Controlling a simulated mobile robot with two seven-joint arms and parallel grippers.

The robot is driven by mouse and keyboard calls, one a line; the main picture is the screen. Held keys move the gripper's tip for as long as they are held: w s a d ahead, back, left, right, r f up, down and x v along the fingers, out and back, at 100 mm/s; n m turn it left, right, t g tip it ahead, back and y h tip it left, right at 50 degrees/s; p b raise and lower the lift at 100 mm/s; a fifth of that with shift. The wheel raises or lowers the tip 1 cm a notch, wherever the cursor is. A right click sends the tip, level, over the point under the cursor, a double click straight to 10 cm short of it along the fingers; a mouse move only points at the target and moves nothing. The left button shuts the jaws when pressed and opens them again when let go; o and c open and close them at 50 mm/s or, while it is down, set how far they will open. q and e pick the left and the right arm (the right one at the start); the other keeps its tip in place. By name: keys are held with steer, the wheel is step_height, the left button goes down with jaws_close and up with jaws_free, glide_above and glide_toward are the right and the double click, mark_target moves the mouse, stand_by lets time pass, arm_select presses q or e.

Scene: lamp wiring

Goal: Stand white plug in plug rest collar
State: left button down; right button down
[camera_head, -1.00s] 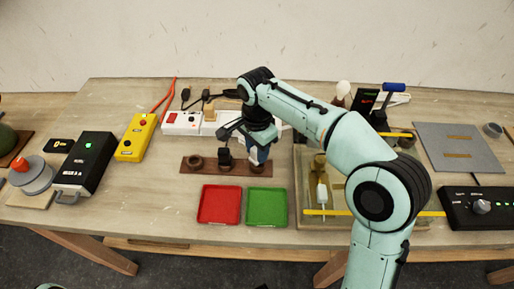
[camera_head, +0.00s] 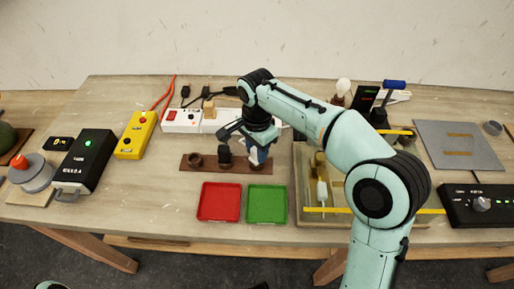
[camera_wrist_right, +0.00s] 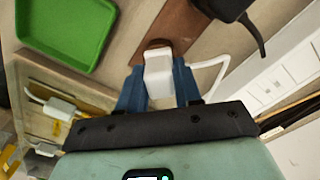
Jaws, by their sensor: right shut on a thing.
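The white plug (camera_wrist_right: 158,76) is between the blue fingers of my right gripper (camera_wrist_right: 158,88), which is shut on it. Its white cord bends away to the right in the wrist view. A brown collar (camera_wrist_right: 155,44) shows just beyond the plug's end; I cannot tell whether the plug is seated in it. In the head view my right gripper (camera_head: 260,155) is at the right end of the brown plug rest strip (camera_head: 210,168), largely covering the collar there. My left gripper is not in view.
A black plug (camera_head: 225,155) stands in the middle collar, close to my gripper; the left collar (camera_head: 196,160) is empty. Red (camera_head: 219,202) and green (camera_head: 267,204) trays lie in front. A white power strip (camera_head: 182,121) lies behind. A shallow tray (camera_head: 300,205) is to the right.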

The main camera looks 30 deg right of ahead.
steer(key=shift+f, duration=0.25)
stand_by(0.3)
steer(key=c, duration=0.7)
jaws_free()
step_height(320, 180, up, 13)
steer(key=p, duration=0.3)
steer(key=shift+r+p, duration=0.2)
steer(key=shift+p, duration=0.2)
